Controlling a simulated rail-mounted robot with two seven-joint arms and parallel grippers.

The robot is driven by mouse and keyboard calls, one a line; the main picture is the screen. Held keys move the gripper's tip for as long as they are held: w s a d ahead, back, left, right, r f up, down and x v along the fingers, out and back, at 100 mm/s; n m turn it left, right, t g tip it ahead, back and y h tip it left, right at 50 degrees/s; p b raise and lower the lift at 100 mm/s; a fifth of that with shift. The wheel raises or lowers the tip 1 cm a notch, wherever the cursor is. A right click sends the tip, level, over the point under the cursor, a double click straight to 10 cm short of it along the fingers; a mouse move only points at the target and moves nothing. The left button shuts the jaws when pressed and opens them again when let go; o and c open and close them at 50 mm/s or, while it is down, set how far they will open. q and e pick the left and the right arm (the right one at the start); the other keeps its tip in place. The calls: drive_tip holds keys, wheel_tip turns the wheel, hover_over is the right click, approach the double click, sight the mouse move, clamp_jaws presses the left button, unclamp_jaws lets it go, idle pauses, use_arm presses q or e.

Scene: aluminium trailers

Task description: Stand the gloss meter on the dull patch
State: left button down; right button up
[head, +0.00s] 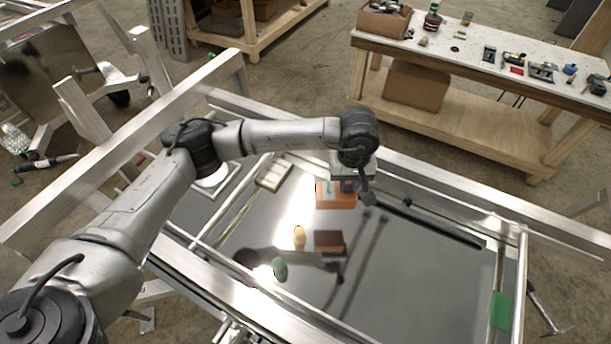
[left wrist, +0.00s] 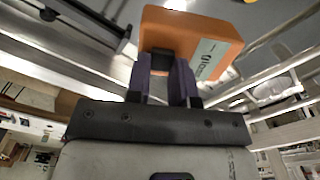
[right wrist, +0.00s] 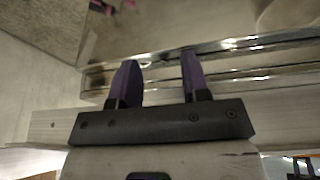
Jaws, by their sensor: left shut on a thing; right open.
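The gloss meter is an orange box (head: 336,197) with a pale label. My left gripper (head: 347,184) is shut on it and holds it over the shiny grey panel (head: 420,285) of the trailer bed. In the left wrist view the purple fingers (left wrist: 167,72) pinch one side of the orange box (left wrist: 190,28). A darker brown block shape (head: 328,241) shows below it on the panel, probably its reflection. I cannot make out the dull patch's outline; bright glare covers part of the panel. My right gripper (right wrist: 157,82) is open and empty near metal rails, outside the head view.
A wooden tray-like block (head: 273,174) lies behind left. Aluminium rails (head: 235,305) edge the bed. A workbench (head: 470,55) with tools stands at back right. The panel's right part is clear.

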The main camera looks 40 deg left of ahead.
use_arm(q)
drive_tip(key=shift+w+d+m, duration=0.15)
drive_tip(key=shift+m, duration=0.75)
drive_tip(key=m, duration=0.3)
drive_tip(key=shift+s+d+f, duration=0.1)
drive_tip(key=shift+s+d, duration=0.15)
drive_tip(key=shift+w+a+m, duration=0.1)
drive_tip(key=shift+a+m, duration=0.2)
drive_tip(key=shift+m, duration=0.1)
drive_tip(key=a+f+p, duration=0.1)
drive_tip(key=a+f, duration=0.2)
drive_tip(key=a+f+p, duration=0.2)
drive_tip(key=a+f, duration=0.2)
drive_tip(key=a+f+p, duration=0.2)
drive_tip(key=a+f, duration=0.1)
drive_tip(key=a, duration=0.1)
drive_tip(key=shift+w+f, duration=0.25)
drive_tip(key=shift+f, duration=0.15)
drive_tip(key=shift+a, duration=0.1)
use_arm(e)
drive_tip(key=v, duration=0.4)
drive_tip(key=shift+w+d+r, duration=0.1)
drive_tip(key=shift+r, duration=0.3)
use_arm(q)
drive_tip(key=shift+f, duration=0.15)
use_arm(e)
drive_tip(key=shift+d+f, duration=0.1)
